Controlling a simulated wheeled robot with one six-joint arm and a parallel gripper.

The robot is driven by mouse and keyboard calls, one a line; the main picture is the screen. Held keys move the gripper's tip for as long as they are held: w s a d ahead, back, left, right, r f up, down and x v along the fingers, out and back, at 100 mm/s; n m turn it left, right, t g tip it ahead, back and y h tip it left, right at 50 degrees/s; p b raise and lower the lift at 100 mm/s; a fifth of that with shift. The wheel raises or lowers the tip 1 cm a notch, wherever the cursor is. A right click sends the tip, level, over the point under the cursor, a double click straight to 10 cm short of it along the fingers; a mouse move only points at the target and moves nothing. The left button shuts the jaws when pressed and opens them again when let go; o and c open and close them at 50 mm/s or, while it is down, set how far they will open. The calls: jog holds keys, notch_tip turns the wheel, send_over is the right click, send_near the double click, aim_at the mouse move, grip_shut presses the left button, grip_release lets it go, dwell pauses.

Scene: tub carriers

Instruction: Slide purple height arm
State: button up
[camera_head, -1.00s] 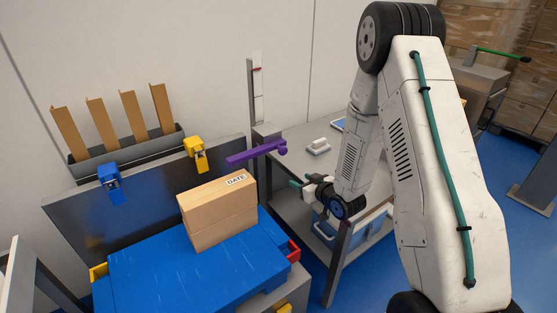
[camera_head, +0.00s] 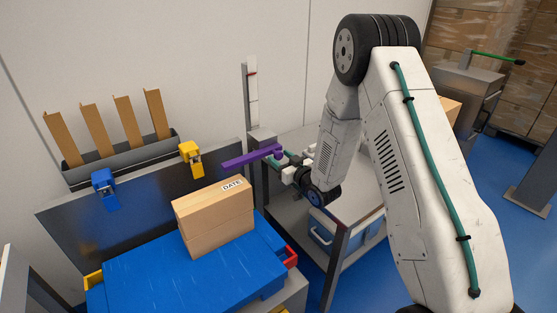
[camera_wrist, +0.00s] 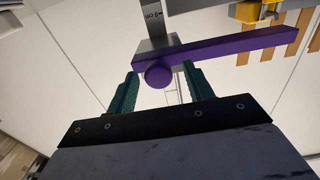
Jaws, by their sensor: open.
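The purple height arm (camera_head: 248,158) juts left from the upright grey gauge post (camera_head: 251,95) at the back of the bench. A round purple knob sits at its right end. My gripper (camera_head: 283,158) is at that knob end in the head view, partly hidden by my wrist. In the wrist view the purple arm (camera_wrist: 235,50) crosses above the fingers and its round knob (camera_wrist: 158,75) shows between and just beyond the open green fingertips (camera_wrist: 160,80). The fingers look apart from the knob, with nothing held.
A cardboard box (camera_head: 214,218) marked DATE sits on a blue tub lid (camera_head: 190,275). A blue clamp (camera_head: 105,188) and yellow clamp (camera_head: 190,160) are on the grey panel behind it. A rack of brown strips (camera_head: 120,155) stands at the back left.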

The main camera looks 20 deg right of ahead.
grip_shut()
notch_tip(320, 180, down, 8)
jog(key=shift+r, duration=0.15)
dwell(0.3)
grip_release()
jog(key=shift+a, duration=0.1)
